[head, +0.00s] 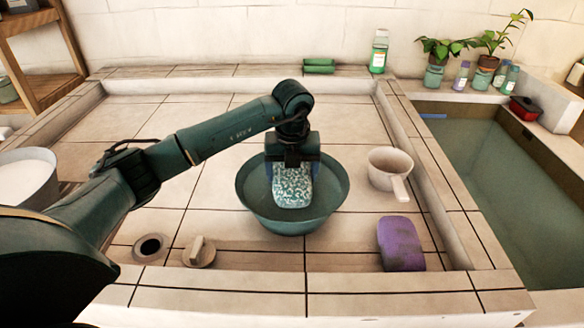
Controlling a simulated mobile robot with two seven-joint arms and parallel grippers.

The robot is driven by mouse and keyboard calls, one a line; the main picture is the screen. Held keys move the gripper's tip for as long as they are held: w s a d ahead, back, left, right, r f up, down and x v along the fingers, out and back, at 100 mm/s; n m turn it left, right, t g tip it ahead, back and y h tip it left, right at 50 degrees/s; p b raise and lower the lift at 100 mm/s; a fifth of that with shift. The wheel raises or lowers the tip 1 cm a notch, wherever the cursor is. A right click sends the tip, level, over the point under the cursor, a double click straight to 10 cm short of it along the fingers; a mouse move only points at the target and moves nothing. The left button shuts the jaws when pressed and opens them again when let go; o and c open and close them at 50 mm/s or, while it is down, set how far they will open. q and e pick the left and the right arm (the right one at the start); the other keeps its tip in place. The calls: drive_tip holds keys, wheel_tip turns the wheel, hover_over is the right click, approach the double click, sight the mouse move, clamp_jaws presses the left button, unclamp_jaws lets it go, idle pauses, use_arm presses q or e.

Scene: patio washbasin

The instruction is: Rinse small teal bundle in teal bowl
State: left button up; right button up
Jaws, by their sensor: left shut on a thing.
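The teal bowl (250,197) stands on the tiled basin floor in the middle of the head view, with what looks like water in it. My left gripper (293,160) points down over the bowl and is shut on the small teal bundle (292,188), a teal and white patterned cloth. The bundle hangs within the bowl's rim as seen from here. I cannot tell how deep its lower end sits in the water. My right gripper is not in view.
A white dipper (388,166) and a purple block (400,243) lie right of the bowl. A drain hole (150,248) and its plug (199,254) are at the front left. A green bundle (319,66) and a bottle (379,52) stand on the back ledge. A water tank (500,170) is far right.

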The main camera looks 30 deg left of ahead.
use_arm(q)
wheel_tip(320, 180, down, 3)
drive_tip(key=shift+b, duration=0.75)
drive_tip(key=shift+f+b, duration=0.45)
drive_tip(key=shift+f, duration=0.35)
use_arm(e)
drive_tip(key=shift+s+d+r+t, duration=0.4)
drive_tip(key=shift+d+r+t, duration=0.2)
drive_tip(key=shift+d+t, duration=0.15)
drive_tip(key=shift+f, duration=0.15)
